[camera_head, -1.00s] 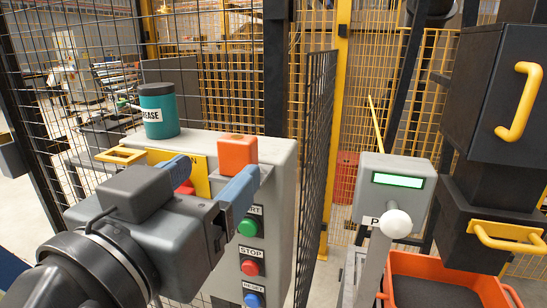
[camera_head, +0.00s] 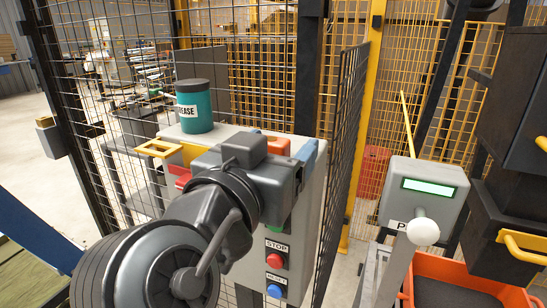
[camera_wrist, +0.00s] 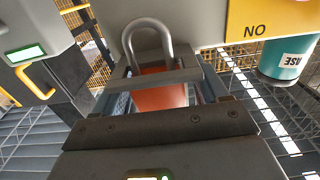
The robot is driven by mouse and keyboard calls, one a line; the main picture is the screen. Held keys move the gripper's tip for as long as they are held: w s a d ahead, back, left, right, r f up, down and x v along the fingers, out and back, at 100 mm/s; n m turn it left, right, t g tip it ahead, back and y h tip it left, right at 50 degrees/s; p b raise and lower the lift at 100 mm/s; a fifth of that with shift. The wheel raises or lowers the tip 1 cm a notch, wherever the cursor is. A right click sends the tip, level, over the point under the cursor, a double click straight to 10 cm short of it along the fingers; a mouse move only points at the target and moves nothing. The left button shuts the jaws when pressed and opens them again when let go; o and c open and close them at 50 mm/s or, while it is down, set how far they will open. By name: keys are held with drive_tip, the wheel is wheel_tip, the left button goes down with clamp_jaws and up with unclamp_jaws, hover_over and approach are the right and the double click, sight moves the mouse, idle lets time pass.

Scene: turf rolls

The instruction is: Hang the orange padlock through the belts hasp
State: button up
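The orange padlock (camera_head: 278,146) shows as an orange block at the top of the grey control cabinet (camera_head: 312,200), partly behind my gripper. In the wrist view its orange body (camera_wrist: 160,92) lies between my fingers, with its steel shackle (camera_wrist: 148,38) extending beyond them against a grey surface. My gripper (camera_wrist: 165,78) looks open around the body, with a narrow gap on the right; contact is unclear. In the head view a blue-grey finger (camera_head: 307,154) is right of the padlock.
A teal grease tin (camera_head: 194,108) stands on the cabinet. STOP (camera_head: 275,262) and other buttons are on its front. A mesh panel (camera_head: 347,130) rises on its right. Farther right are a grey post with a screen (camera_head: 425,195), a white-knobbed lever (camera_head: 422,232) and an orange bin (camera_head: 470,270).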

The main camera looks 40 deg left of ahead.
drive_tip(key=c, duration=1)
drive_tip(key=shift+c, duration=0.2)
